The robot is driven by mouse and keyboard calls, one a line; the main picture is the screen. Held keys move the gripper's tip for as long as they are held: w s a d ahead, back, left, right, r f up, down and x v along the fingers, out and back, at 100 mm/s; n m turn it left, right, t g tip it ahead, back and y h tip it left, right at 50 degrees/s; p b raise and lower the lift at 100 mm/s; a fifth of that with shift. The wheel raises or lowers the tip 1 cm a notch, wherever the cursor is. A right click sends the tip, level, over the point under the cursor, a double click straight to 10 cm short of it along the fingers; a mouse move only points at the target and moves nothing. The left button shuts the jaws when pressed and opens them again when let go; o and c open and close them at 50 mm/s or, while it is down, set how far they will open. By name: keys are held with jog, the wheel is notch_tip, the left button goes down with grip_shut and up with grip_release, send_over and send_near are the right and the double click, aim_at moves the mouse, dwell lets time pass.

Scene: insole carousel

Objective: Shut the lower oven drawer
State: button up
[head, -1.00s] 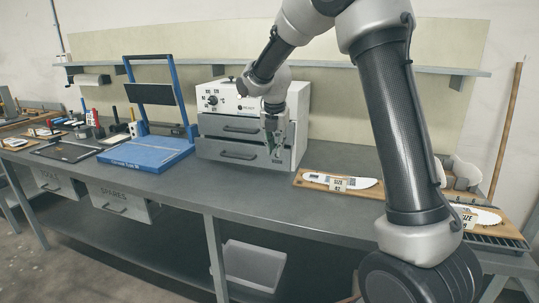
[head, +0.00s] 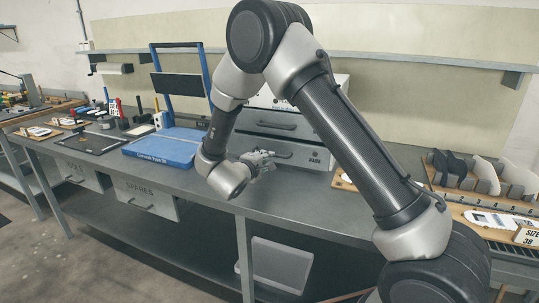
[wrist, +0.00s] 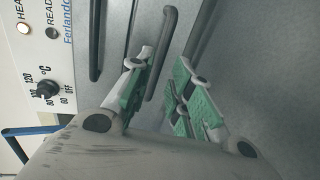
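The oven is a pale box whose top (head: 340,82) shows behind my arm in the head view. Its upper drawer (head: 268,118) and lower drawer (head: 312,157) are grey-fronted, one above the other. How far the lower drawer stands out is not clear. My gripper (head: 262,158) is in front of the lower drawer's left part. In the wrist view my gripper (wrist: 158,97) has its green-padded fingers apart with nothing held. The dark lower handle (wrist: 164,50) shows beyond and between the fingers; contact is unclear. The upper handle (wrist: 96,40) is left of it.
A blue press (head: 165,147) stands on the bench left of the oven, close to my arm. An insole board (head: 342,182) lies to the right, partly behind my arm. A rack of insoles (head: 480,178) is at the far right. The bench front (head: 290,210) is bare.

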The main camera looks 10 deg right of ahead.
aim_at(282, 141)
jog(key=x, duration=0.6)
jog(key=shift+w+d, duration=0.15)
jog(key=shift+w, duration=0.25)
jog(key=shift+c, duration=0.3)
grip_shut()
